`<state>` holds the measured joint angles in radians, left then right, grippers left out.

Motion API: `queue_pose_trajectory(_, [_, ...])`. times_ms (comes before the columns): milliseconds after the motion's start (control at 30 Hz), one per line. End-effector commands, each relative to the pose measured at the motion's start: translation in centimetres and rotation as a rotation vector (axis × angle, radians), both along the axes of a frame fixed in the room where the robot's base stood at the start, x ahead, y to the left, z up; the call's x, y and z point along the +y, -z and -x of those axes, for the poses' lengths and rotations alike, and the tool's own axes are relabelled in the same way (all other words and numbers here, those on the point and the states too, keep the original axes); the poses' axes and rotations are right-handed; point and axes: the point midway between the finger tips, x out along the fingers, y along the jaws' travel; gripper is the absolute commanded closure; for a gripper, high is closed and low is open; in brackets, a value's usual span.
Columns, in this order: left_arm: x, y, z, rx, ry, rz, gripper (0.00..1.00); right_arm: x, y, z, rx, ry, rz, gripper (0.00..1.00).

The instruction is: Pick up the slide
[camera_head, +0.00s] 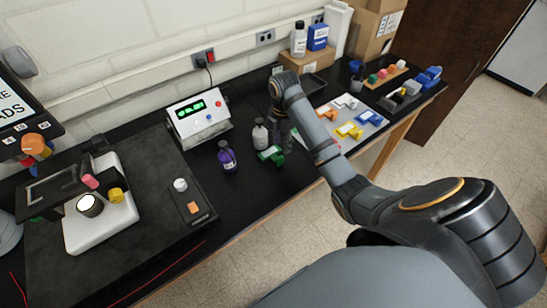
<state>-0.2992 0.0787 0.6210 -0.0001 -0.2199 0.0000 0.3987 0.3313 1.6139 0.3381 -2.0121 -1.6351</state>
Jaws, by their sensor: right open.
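I cannot make out a slide for certain in this view. My right arm reaches in from the lower right, and its gripper (281,122) points down over the black bench beside the grey bottle. The gripper is dark, small and partly hidden by my wrist; its jaws are open, and I see nothing held between them. A green clip-like piece (271,155) lies on the bench just in front of it. My left gripper is not in view.
A purple bottle (227,157) and a grey bottle (260,134) stand left of the gripper. Behind them is a box with a green display (199,117). A white instrument (105,226) stands at left. Cardboard boxes (372,30) stand at the back right.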

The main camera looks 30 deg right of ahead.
Motion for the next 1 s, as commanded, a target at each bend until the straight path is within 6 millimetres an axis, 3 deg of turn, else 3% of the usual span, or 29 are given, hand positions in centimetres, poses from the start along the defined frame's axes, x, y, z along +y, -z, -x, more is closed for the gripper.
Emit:
queue_pose_trajectory(33, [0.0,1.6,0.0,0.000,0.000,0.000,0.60,0.0,1.6,0.0,0.000,0.000,0.000,0.58])
queue_pose_trajectory(200, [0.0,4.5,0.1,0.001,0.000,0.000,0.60,0.0,4.5,-0.1,-0.001,0.001,0.000,0.58])
queue_pose_trajectory(433, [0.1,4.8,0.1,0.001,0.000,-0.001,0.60,0.0,4.7,-0.1,-0.002,0.002,0.000,0.58])
queue_pose_trajectory(667, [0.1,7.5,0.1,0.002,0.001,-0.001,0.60,0.0,8.1,-0.7,-0.001,0.002,0.000,0.58])
queue_pose_trajectory(733, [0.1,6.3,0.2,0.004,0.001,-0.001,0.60,0.0,8.5,-0.6,0.003,0.003,0.000,0.58])
queue_pose_trajectory(1000, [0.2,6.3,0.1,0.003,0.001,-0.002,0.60,0.0,9.6,-0.7,-0.002,0.002,0.000,0.58])
